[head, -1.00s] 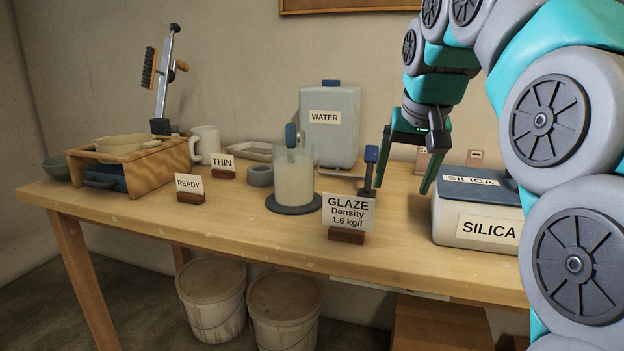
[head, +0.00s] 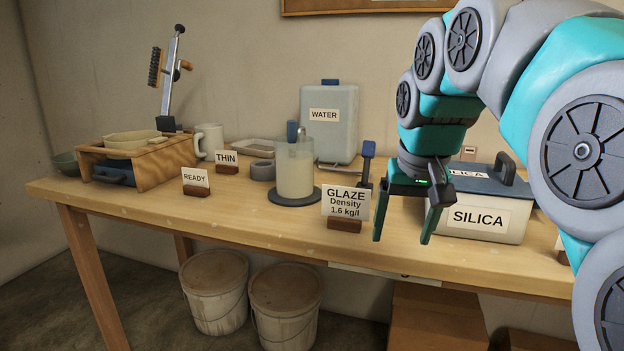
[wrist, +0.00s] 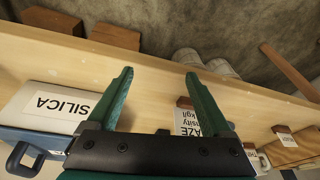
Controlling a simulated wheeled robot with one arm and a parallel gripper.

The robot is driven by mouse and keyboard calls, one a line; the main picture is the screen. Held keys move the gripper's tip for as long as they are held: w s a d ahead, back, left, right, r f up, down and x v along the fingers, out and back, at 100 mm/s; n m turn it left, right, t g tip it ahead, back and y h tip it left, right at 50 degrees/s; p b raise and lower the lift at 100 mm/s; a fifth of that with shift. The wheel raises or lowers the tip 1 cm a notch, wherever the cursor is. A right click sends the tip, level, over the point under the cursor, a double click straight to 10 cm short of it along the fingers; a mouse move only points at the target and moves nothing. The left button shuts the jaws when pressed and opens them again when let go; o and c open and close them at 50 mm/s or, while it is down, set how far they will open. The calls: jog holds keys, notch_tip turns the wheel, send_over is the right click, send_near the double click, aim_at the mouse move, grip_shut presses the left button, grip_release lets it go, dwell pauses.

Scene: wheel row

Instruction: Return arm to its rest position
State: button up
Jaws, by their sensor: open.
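My gripper (head: 405,225) is open and empty. In the head view it hangs in front of the silica box, over the table's front part, to the right of the glaze sign (head: 346,203). In the wrist view my gripper's two green fingers (wrist: 158,95) are spread apart with bare table between them. The silica box (head: 480,222) is white with a dark lid and handle. It also shows at the left of the wrist view (wrist: 55,108). My arm curves in from the right and hides part of the table's right end.
The wooden table (head: 270,232) holds a glass jar of pale liquid (head: 295,172), a water container (head: 329,130), a ready sign (head: 196,181), a thin sign (head: 227,161) and a mug (head: 208,140). Two lidded buckets (head: 215,290) (head: 286,305) stand below. The front strip is mostly clear.

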jog(key=s+f+n+g, duration=0.1)
jog(key=s+f+g, duration=0.4)
jog(key=s+f, duration=2)
jog(key=shift+s+d, duration=0.25)
jog(key=shift+s, duration=1)
